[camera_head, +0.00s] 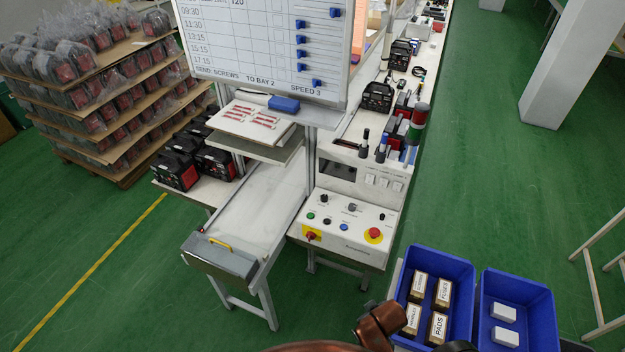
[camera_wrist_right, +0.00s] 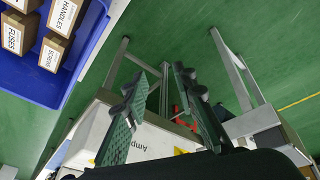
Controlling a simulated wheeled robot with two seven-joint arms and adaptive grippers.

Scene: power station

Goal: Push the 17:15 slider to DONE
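The whiteboard (camera_head: 262,40) stands upper middle in the head view, with time rows down to 17:15 and its top cut off. The column headings, including DONE, are not visible. In the right wrist view my right gripper (camera_wrist_right: 158,88) is open, its two green-padded fingers apart with nothing between them. It is away from the board, which does not show in that view. My left gripper is not in view.
A control panel (camera_head: 345,228) with buttons and a conveyor (camera_head: 262,190) stand below the board. A blue eraser-like block (camera_head: 284,104) lies under its lower edge. Blue bins (camera_head: 460,270) with boxes are at lower right. Open green floor (camera_head: 480,170) lies to the right.

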